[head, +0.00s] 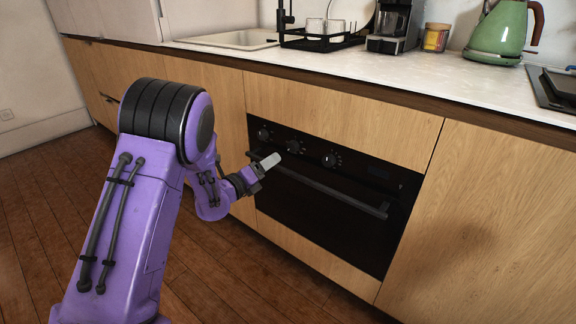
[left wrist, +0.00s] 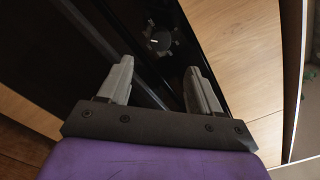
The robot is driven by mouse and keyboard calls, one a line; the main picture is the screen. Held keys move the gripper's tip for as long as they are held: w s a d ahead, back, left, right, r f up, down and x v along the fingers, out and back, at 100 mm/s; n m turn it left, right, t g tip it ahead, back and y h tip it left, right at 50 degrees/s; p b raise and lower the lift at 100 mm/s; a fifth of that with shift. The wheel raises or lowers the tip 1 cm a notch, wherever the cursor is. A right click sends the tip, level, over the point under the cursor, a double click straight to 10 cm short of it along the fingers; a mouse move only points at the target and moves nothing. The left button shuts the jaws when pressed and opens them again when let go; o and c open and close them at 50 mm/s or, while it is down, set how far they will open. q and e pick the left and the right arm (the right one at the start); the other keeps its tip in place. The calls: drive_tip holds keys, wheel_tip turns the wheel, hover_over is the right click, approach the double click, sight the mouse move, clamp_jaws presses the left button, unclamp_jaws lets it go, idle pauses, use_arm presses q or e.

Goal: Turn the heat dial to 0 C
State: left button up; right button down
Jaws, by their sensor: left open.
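The black oven (head: 330,205) has a row of three round dials on its upper panel: a left dial (head: 263,134), a middle dial (head: 293,146) and a right dial (head: 331,159). Which one is the heat dial I cannot tell; the markings are too small to read. That dial has a white mark. My right gripper is not in view.
The oven handle (head: 340,193) is a bar running below the dials, close to my left gripper. Wooden cabinet fronts (head: 490,225) flank the oven. The worktop (head: 400,75) above holds a green kettle (head: 498,30) and a coffee maker (head: 390,25).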

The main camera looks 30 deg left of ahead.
sight(291, 149)
use_arm(q)
drive_tip(key=w, duration=0.6)
drive_tip(key=w+d, duration=0.1)
drive_tip(key=w, duration=0.3)
drive_tip(key=shift+w, duration=0.1)
drive_tip(key=c, duration=1)
